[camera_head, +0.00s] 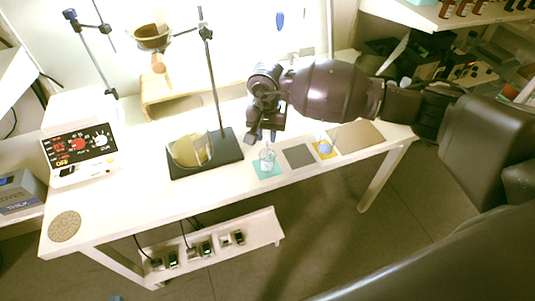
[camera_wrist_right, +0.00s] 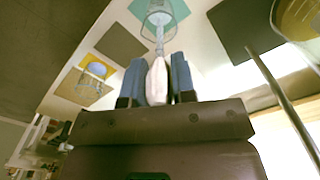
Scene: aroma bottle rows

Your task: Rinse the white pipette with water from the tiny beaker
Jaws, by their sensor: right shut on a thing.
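My right gripper (camera_head: 262,136) is shut on the white pipette (camera_wrist_right: 158,82), whose white bulb sits between the two blue fingers in the right wrist view. The pipette's clear stem (camera_wrist_right: 160,42) points toward the tiny beaker (camera_wrist_right: 158,14) and overlaps its rim in that view. I cannot tell whether the tip is inside the beaker. In the head view the tiny clear beaker (camera_head: 267,160) stands on a teal mat (camera_head: 261,174), just below the gripper. The pipette is mostly hidden there by the gripper. My left gripper is not in view.
A stand with a black base (camera_head: 226,150) and a tall rod is left of the gripper, with a large glass vessel (camera_head: 187,152) on it. Grey (camera_head: 298,156), yellow (camera_head: 318,147) and brown (camera_head: 356,137) mats lie to the right. The table's front left is mostly clear.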

